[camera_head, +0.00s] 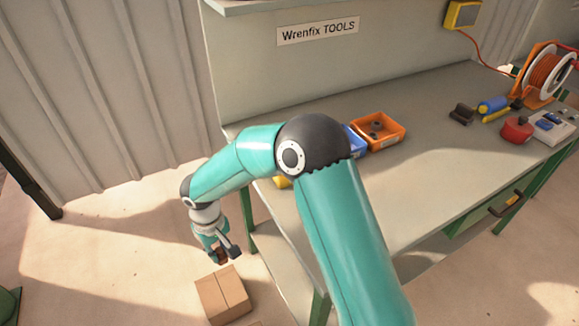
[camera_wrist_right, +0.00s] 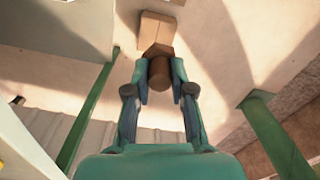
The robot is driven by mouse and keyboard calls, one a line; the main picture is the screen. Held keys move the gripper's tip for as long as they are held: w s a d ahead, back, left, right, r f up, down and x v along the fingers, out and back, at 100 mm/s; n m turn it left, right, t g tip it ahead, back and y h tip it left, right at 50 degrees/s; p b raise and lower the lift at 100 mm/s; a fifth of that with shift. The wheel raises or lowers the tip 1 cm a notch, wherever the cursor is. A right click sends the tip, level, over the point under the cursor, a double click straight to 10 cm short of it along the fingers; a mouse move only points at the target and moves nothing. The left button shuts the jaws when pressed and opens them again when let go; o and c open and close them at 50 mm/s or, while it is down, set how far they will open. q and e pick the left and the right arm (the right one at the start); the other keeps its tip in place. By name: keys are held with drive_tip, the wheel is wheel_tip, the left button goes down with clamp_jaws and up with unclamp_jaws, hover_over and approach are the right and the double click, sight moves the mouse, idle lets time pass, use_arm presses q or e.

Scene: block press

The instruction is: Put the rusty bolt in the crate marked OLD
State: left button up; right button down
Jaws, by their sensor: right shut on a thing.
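My right gripper (camera_head: 229,254) hangs low off the left end of the workbench and is shut on a brown rusty bolt (camera_head: 221,256). In the right wrist view the bolt (camera_wrist_right: 159,72) sits between the two fingers (camera_wrist_right: 158,88), its round end towards the camera. It is held above the floor, with a cardboard box beyond it. No crate with a readable OLD mark shows in either view. My left gripper is not in view.
The closed-looking cardboard box (camera_head: 222,297) stands on the floor just below my right gripper; it also shows in the wrist view (camera_wrist_right: 155,30). The workbench (camera_head: 440,165) carries an orange bin (camera_head: 388,143), a blue bin (camera_head: 356,143), a cable reel (camera_head: 549,74) and tools.

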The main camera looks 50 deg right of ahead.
drive_tip(key=w+d+r+m+p, duration=0.2)
drive_tip(key=w+d+r+m, duration=0.15)
drive_tip(key=d+r, duration=0.35)
drive_tip(key=w+d+r+m+p, duration=0.2)
drive_tip(key=d+r+m, duration=0.3)
drive_tip(key=d+r, duration=0.15)
drive_tip(key=w+d+r+m+p, duration=0.2)
drive_tip(key=w+d+r+m, duration=0.15)
drive_tip(key=d+r, duration=0.3)
drive_tip(key=s+d+r+m+p, duration=0.2)
drive_tip(key=s+d+r+m, duration=0.2)
drive_tip(key=d+r+m, duration=0.3)
drive_tip(key=shift+n, duration=0.5)
drive_tip(key=f+b, duration=0.2)
drive_tip(key=f, duration=0.2)
drive_tip(key=f+b, duration=0.3)
drive_tip(key=f, duration=0.2)
drive_tip(key=d+f+b, duration=0.1)
drive_tip(key=f+b, duration=0.1)
drive_tip(key=f, duration=0.2)
drive_tip(key=shift+f, duration=2.75)
drive_tip(key=shift+f+b, duration=0.15)
drive_tip(key=shift+b, duration=0.2)
drive_tip(key=c, duration=1)
unclamp_jaws()
